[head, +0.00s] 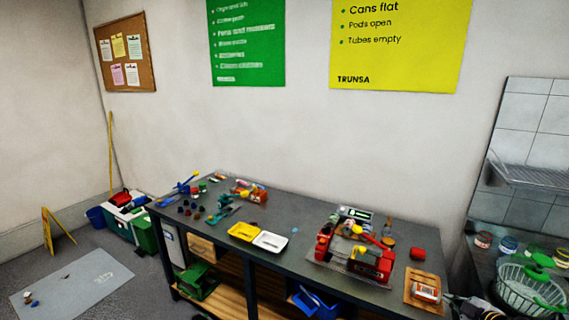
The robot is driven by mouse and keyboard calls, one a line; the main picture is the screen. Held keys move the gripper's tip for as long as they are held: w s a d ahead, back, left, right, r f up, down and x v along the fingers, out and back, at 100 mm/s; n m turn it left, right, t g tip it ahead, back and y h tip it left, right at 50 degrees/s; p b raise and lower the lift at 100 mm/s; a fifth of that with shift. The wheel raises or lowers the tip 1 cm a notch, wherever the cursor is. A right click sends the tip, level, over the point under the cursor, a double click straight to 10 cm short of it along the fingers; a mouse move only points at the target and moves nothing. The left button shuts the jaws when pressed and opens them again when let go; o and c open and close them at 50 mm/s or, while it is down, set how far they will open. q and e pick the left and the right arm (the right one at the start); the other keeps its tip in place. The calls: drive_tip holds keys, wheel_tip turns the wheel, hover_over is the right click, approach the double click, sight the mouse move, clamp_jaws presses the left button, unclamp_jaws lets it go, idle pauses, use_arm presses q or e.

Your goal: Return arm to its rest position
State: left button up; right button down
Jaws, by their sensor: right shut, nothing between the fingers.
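My right gripper (478,307) shows at the bottom right edge of the head view, partly cut off by the frame. It is shut and empty, near the right end of the grey workbench (310,222). A wooden board (410,293) with a red and white item (426,292) on it lies just left of the gripper. My left gripper is not in view.
A red machine (350,258) stands on the bench, left of the board. A yellow tray (243,231) and a white tray (270,241) lie mid-bench. A yellow floor sign (57,228) stands far left.

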drive_tip(key=s+d+f+m+g+h, duration=0.15)
drive_tip(key=s+d+f, duration=0.25)
drive_tip(key=f, duration=0.5)
drive_tip(key=s+d+f+m+g+h, duration=0.1)
drive_tip(key=s+d+f+m, duration=0.3)
drive_tip(key=f, duration=0.6)
drive_tip(key=s+a+f+m+g, duration=0.2)
drive_tip(key=s+f+g, duration=0.1)
drive_tip(key=s+f, duration=1.2)
drive_tip(key=s+a+f+g, duration=0.1)
drive_tip(key=s+a+f, duration=0.45)
drive_tip(key=f, duration=0.25)
drive_tip(key=s+a+f+g, duration=0.1)
drive_tip(key=s+a+f, duration=0.4)
drive_tip(key=a+f, duration=0.25)
drive_tip(key=s+a+f+g+y, duration=0.1)
drive_tip(key=s+a+f, duration=0.1)
drive_tip(key=s+a, duration=0.3)
drive_tip(key=s+a+f+g, duration=0.1)
drive_tip(key=s+a+f, duration=0.2)
drive_tip(key=s+a, duration=0.2)
drive_tip(key=s+a+f+m+g+y, duration=0.1)
drive_tip(key=s+a+f, duration=0.2)
drive_tip(key=a, duration=0.6)
drive_tip(key=shift+s+f+y, duration=0.15)
drive_tip(key=shift+s+y, duration=0.2)
drive_tip(key=shift+s, duration=0.6)
